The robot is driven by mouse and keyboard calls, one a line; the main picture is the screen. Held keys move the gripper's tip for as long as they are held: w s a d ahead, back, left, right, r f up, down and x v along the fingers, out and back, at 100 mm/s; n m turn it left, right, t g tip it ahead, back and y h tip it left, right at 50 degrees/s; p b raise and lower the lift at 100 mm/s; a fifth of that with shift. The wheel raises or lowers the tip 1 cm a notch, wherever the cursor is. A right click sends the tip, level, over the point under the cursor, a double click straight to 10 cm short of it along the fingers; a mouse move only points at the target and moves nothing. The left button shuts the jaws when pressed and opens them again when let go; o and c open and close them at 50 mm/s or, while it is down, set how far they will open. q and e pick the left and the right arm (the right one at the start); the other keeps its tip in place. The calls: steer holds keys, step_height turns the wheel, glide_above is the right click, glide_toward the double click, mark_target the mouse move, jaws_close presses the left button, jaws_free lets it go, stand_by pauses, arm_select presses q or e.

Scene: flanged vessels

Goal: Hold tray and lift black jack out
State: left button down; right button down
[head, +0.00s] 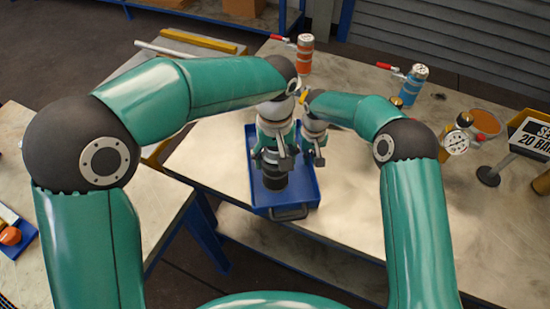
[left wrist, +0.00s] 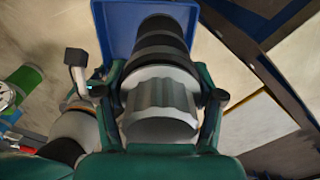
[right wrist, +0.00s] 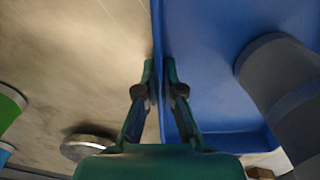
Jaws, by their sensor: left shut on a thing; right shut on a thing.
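The blue tray (head: 255,193) lies on the workbench, its handle end toward me. The black jack (head: 274,181), a dark stepped cylinder with a grey ridged top, is upright over the tray's floor; I cannot tell whether it touches it. My left gripper (head: 271,158) is shut on the jack's upper part. In the left wrist view its fingers flank the grey ridged top (left wrist: 160,100). My right gripper (head: 316,155) is shut on the tray's right side wall, which shows between its fingertips in the right wrist view (right wrist: 158,75). A dark banded cylinder there (right wrist: 285,85) appears to be the jack.
An orange canister (head: 304,55) and a blue canister (head: 414,86) with red-handled valves stand at the back. A gauge (head: 456,142), an orange bowl (head: 486,122) and a sign (head: 537,135) are at right.

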steer(key=c, duration=1.2)
jaws_free()
steer(key=shift+c, duration=0.2)
steer(key=shift+r, duration=0.1)
step_height(320, 180, up, 12)
steer(key=shift+f, duration=0.2)
